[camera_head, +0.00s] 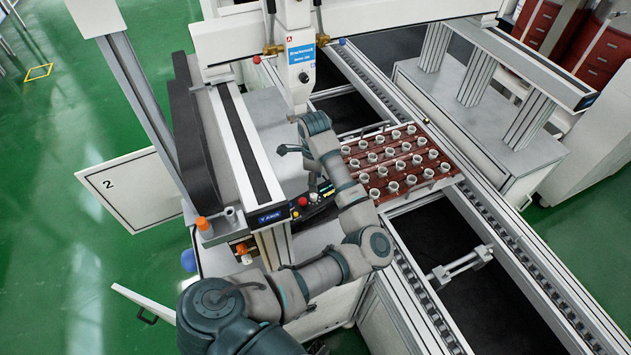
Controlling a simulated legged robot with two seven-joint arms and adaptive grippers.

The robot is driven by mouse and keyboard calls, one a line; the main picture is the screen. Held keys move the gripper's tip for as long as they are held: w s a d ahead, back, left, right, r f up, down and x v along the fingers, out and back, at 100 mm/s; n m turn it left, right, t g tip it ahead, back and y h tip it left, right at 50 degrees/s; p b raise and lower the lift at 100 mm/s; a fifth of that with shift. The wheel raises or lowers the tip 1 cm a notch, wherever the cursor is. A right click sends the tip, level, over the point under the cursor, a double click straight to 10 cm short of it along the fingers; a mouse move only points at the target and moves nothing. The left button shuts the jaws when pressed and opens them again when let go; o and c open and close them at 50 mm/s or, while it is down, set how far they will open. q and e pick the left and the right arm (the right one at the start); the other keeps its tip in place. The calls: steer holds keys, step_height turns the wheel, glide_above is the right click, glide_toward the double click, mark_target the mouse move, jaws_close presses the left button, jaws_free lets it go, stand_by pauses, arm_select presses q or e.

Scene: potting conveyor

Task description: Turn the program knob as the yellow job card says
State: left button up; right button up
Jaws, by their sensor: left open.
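I cannot make out the program knob, which is too small or hidden behind my arm. My left gripper (298,168) is open and empty, just above the panel, with its fingers pointing down and left. I cannot tell whether it touches anything. My right gripper is not in view.
A brown tray (447,181) with several white cups sits on the conveyor (500,240), right of my arm. An open white door (128,190) marked 2 juts left.

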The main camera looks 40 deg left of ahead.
arm_select(q)
step_height(320, 180, up, 9)
steer(key=p, duration=0.3)
steer(key=shift+r+p, duration=0.2)
steer(key=shift+p, duration=0.15)
stand_by(0.4)
step_height(320, 180, up, 12)
steer(key=shift+b, duration=0.35)
stand_by(0.6)
steer(key=shift+f, duration=0.2)
